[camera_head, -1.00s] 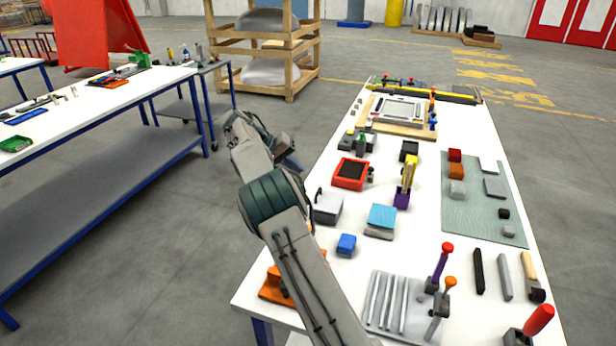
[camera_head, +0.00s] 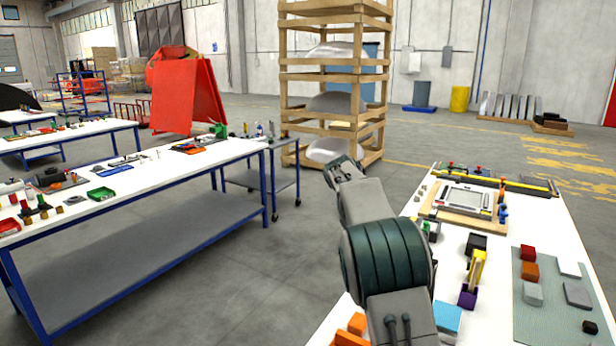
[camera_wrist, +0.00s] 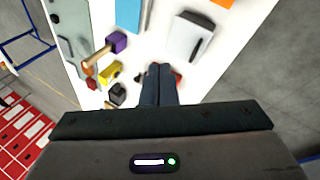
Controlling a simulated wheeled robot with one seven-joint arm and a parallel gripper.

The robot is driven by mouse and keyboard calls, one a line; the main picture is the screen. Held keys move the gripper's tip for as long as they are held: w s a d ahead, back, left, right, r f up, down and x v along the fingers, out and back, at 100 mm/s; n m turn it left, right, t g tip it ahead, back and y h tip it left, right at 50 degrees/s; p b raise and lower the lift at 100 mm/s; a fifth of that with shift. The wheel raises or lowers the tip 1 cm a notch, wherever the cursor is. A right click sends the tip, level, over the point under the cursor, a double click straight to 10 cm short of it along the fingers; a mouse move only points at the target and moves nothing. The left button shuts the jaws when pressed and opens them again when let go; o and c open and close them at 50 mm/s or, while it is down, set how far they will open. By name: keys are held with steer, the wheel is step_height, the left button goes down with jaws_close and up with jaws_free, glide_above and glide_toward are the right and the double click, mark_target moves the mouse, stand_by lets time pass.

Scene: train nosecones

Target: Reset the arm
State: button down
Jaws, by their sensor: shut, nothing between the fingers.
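My arm (camera_head: 390,262) rises in the lower middle of the head view, over the left edge of the right-hand white table (camera_head: 565,217). Its far end is bent away, and my gripper is hidden there. In the wrist view my gripper (camera_wrist: 158,70) shows two dark fingers side by side, shut with nothing between them. They point over the white tabletop, with a grey box (camera_wrist: 190,38) and a purple block (camera_wrist: 116,42) beyond them in the picture. A red item (camera_wrist: 177,80) is partly hidden behind the fingers.
A yellow-and-purple tool (camera_head: 475,277), a green mat (camera_head: 555,325) with several blocks and a framed fixture (camera_head: 464,200) occupy the right-hand table. A long table (camera_head: 115,185) stands to the left. A wooden rack (camera_head: 335,75) stands behind. Grey floor (camera_head: 240,300) lies open between the tables.

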steer(key=s+r+n+t+y, duration=0.1)
steer(key=s+r+y, duration=0.1)
steer(key=s, duration=0.8)
steer(key=s+r+y, duration=0.2)
steer(key=s, duration=0.7)
steer(key=s+a+f+t, duration=0.1)
steer(key=s+f, duration=0.2)
steer(key=s, duration=0.6)
steer(key=s+a+f+n+t+y, duration=0.1)
steer(key=s+f, duration=0.2)
steer(key=s, duration=0.7)
steer(key=shift+s+a+f+y, duration=0.2)
steer(key=shift+a+f+y, duration=0.1)
steer(key=shift+f, duration=0.1)
